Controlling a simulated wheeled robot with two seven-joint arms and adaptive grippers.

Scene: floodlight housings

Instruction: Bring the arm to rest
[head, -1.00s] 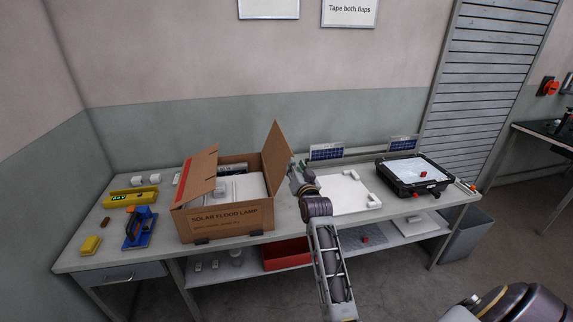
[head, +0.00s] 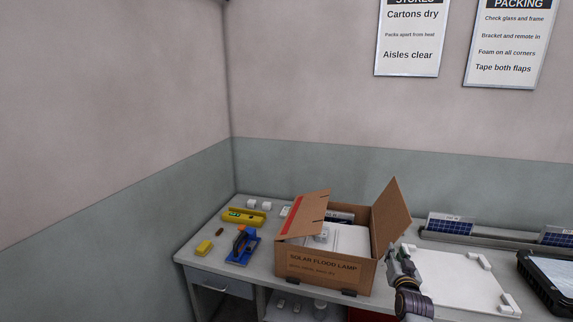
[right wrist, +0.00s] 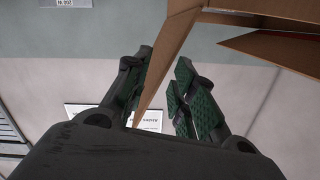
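My right gripper (head: 394,256) stands just right of the brown "SOLAR FLOOD LAMP" carton (head: 322,271), by its raised right flap (head: 391,215). In the right wrist view the right gripper's fingers (right wrist: 160,92) are spread apart. A cardboard flap (right wrist: 166,62) shows in the gap between them, with clear space beside the right finger; I cannot tell whether it lies between the fingers or beyond them. The carton's left flap (head: 304,213) leans up and inward, and a white item (head: 350,239) shows inside. My left gripper is not in view.
Left of the carton on the bench are a blue tool (head: 242,247), a yellow level (head: 243,216) and a yellow block (head: 203,248). A white board (head: 450,283) with corner pieces lies to the right, then a black case (head: 549,283). Small solar panels (head: 450,224) stand behind.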

